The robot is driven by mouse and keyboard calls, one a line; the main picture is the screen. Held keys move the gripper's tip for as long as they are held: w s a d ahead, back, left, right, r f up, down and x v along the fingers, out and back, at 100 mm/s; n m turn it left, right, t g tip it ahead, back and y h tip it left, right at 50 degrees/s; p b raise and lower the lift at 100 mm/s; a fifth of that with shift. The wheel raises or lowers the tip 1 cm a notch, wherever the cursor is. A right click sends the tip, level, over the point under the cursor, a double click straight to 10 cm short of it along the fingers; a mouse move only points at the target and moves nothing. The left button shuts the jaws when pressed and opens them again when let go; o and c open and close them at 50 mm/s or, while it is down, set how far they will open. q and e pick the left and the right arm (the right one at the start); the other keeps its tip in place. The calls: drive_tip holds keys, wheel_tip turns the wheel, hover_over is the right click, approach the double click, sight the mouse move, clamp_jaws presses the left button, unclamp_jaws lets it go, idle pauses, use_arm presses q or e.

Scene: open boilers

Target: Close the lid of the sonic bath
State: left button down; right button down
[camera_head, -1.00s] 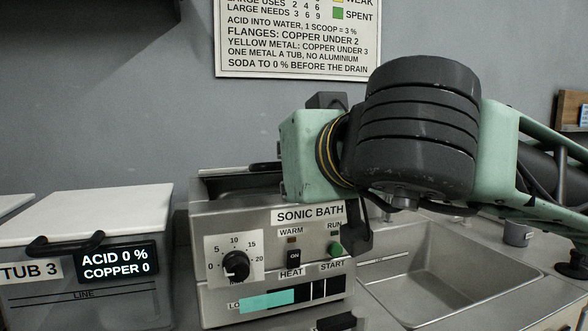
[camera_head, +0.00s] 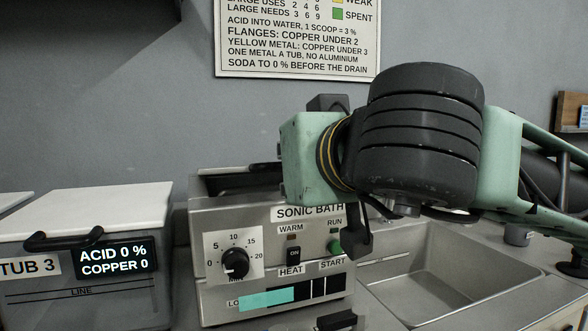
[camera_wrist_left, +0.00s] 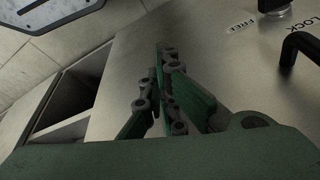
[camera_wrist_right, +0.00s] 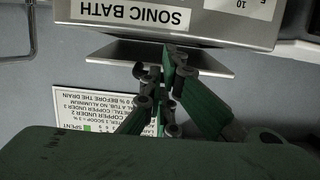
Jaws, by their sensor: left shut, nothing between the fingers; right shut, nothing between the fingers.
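The sonic bath (camera_head: 270,215) is a steel box with a dial, switch and green start button, in the middle of the head view. Its top left shows a dark opening (camera_head: 235,186); my arm covers the rest. In the right wrist view, upside down, the bath's labelled front (camera_wrist_right: 210,20) shows with a grey slanted plate (camera_wrist_right: 215,62), which may be the lid. My right gripper (camera_wrist_right: 168,55) is shut and empty, its tips overlapping that plate; contact cannot be told. My left gripper (camera_wrist_left: 165,50) is shut and empty over a steel surface, outside the head view.
Tub 3 (camera_head: 85,260) with a white lid stands left of the bath. A steel sink (camera_head: 460,270) lies to the right. A sign (camera_head: 297,40) hangs on the wall behind. The left wrist view shows a black handle (camera_wrist_left: 300,42) near FREE and LOCK labels.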

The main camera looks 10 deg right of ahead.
use_arm(q)
drive_tip(key=shift+s+r, duration=0.15)
drive_tip(key=shift+r, duration=0.4)
drive_tip(key=shift+r, duration=0.3)
drive_tip(key=shift+s, duration=0.2)
drive_tip(key=shift+w+r+b, duration=0.1)
drive_tip(key=shift+r+b, duration=0.2)
drive_tip(key=shift+f, duration=0.1)
idle(1.0)
